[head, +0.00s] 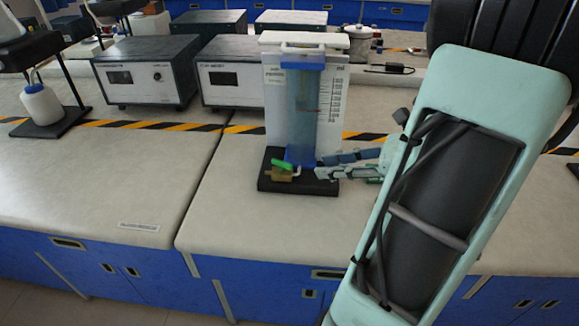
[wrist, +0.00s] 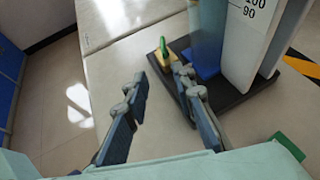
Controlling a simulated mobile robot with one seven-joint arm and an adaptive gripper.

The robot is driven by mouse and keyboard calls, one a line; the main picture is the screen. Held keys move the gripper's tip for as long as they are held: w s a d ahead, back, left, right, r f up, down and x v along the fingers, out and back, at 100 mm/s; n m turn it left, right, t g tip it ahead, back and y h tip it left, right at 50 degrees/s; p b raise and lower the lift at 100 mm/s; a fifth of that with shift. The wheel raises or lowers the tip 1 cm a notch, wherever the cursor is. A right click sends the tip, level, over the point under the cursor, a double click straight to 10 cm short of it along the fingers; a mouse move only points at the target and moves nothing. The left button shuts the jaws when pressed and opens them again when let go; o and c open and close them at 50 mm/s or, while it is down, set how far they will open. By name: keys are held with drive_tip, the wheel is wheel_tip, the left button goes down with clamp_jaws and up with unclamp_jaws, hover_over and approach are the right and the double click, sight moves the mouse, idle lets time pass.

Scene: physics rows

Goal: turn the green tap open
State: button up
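The green tap (head: 283,165) has a small green handle on a brass-coloured body, at the front foot of a water column apparatus (head: 335,95) with a white scale board. In the wrist view the tap's green handle (wrist: 163,46) stands beyond my fingertips. My gripper (head: 322,166) comes in from the right, just right of the tap and low over the black base (head: 262,184). In the wrist view my gripper (wrist: 158,82) is open, with nothing between its fingers. The fingers look apart from the handle; the exact gap is hard to tell.
The blue-tinted column (head: 303,110) rises right behind the tap. Two grey instrument boxes (head: 147,80) (head: 230,85) stand behind to the left. A white bottle (head: 41,105) is at the far left. The bench top (head: 140,180) left and in front is clear.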

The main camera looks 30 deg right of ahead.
sight(285, 162)
drive_tip(key=shift+m+t, duration=0.4)
drive_tip(key=x, duration=0.3)
drive_tip(key=b+x, duration=0.1)
drive_tip(key=x, duration=0.3)
drive_tip(key=b+x, duration=0.1)
drive_tip(key=x, duration=0.2)
drive_tip(key=shift+w+r, duration=0.2)
drive_tip(key=shift+w, duration=0.25)
drive_tip(key=shift+c, duration=0.5)
clamp_jaws()
